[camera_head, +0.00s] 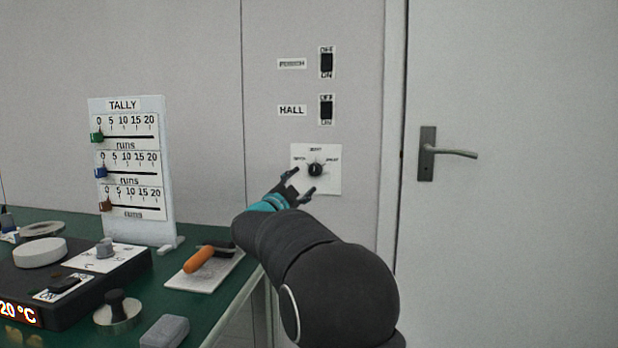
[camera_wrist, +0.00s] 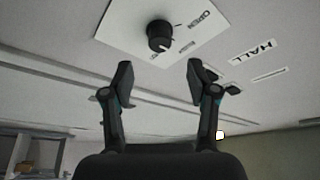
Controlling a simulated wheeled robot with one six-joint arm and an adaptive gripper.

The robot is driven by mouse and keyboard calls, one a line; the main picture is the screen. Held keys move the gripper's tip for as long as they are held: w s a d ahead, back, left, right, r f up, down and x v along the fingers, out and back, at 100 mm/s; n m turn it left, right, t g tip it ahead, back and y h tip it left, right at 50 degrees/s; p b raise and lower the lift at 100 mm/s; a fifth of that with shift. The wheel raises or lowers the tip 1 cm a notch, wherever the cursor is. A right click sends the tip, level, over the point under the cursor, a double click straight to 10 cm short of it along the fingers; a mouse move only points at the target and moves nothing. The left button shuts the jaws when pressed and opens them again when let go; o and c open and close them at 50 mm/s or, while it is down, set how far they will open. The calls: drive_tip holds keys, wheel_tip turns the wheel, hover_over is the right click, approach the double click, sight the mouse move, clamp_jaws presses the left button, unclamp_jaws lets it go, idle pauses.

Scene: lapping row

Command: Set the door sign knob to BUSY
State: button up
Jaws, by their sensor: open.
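The door sign knob (camera_head: 315,170) is a small round black knob on a white square plate (camera_head: 331,184) on the wall. Labels sit left, above and right of it, too small to read surely in the head view. In the wrist view the knob (camera_wrist: 160,35) has a pale mark on its lower edge, and one label looks like OPEN. I cannot tell which label the mark points to. My gripper (camera_head: 304,181) is open and empty in front of the plate, below and left of the knob. In the wrist view the fingers (camera_wrist: 160,76) are apart, with the knob beyond the gap.
Two wall switches stand above the plate, the lower labelled HALL (camera_head: 326,109). A door with a lever handle (camera_head: 447,153) is at right. A green bench (camera_head: 222,312) at left holds a TALLY board (camera_head: 158,228), an orange-handled tool (camera_head: 198,259) and a dark hotplate-like box (camera_head: 95,292).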

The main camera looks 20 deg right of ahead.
drive_tip(key=shift+v, duration=2.45)
drive_tip(key=s+a+r+n+t+y, duration=0.2)
drive_tip(key=s+a+n+t+y, duration=0.25)
drive_tip(key=a+n+y, duration=0.45)
drive_tip(key=s+a+f+n+g+y, duration=0.2)
drive_tip(key=s+a+f+n+y, duration=0.4)
drive_tip(key=s, duration=0.3)
drive_tip(key=s+f+n+g, duration=0.1)
drive_tip(key=s+f+g, duration=0.2)
drive_tip(key=s+f, duration=0.3)
drive_tip(key=s+d+f+n+g+y, duration=0.1)
drive_tip(key=s+f+n+g, duration=0.1)
drive_tip(key=s+f, duration=0.5)
drive_tip(key=s+f+n+g, duration=0.2)
drive_tip(key=s+f+g, duration=0.3)
drive_tip(key=s, duration=1.1)
drive_tip(key=shift+d+f, duration=0.4)
drive_tip(key=shift+f, duration=0.5)
